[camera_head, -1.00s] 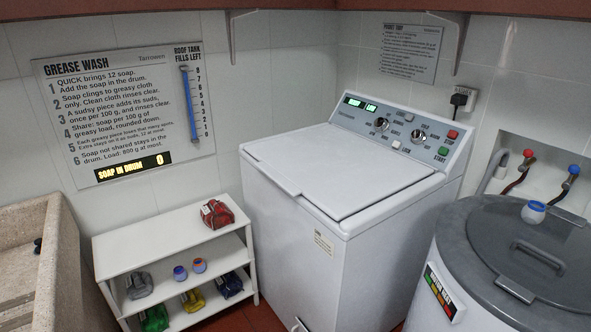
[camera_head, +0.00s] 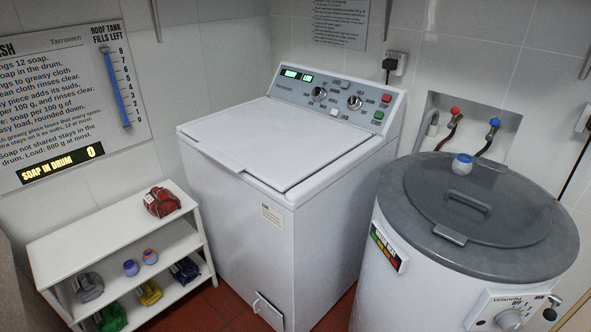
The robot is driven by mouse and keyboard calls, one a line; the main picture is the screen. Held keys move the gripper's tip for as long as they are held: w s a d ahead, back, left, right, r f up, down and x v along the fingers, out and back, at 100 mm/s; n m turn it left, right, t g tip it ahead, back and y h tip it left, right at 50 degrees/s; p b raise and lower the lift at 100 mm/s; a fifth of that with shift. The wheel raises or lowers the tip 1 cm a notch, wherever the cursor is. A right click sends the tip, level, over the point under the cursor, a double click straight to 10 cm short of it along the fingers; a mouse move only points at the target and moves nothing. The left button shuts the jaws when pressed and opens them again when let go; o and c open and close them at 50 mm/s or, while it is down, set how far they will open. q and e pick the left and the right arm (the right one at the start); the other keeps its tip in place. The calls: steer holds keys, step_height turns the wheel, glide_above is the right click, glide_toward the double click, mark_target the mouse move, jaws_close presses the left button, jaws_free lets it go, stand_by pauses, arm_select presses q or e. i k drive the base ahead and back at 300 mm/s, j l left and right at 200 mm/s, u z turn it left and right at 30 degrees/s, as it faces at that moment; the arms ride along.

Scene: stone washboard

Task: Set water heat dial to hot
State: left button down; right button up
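The white washing machine (camera_head: 285,160) stands in the middle with its lid shut. Its sloped panel carries two round dials, a left one (camera_head: 319,94) and a right one (camera_head: 354,102). Their small labels are too small to read surely, so I cannot tell which sets water heat or where each points. Another dial (camera_head: 508,318) sits low on the white drum-shaped machine (camera_head: 390,290) at the right, cut by the bottom edge, with "OFF" above it. Neither of my grippers is in view.
A red and a green button sit right of the panel dials. A white shelf (camera_head: 105,235) with several small items stands left. Red floor shows between the machines.

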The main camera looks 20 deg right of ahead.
mark_target(355, 102)
steer(key=i+j+z, duration=0.15)
steer(key=i, duration=0.3)
steer(key=i+j+z, duration=0.15)
steer(key=i, duration=0.3)
steer(key=i+j+z, duration=0.1)
steer(key=i+j, duration=0.3)
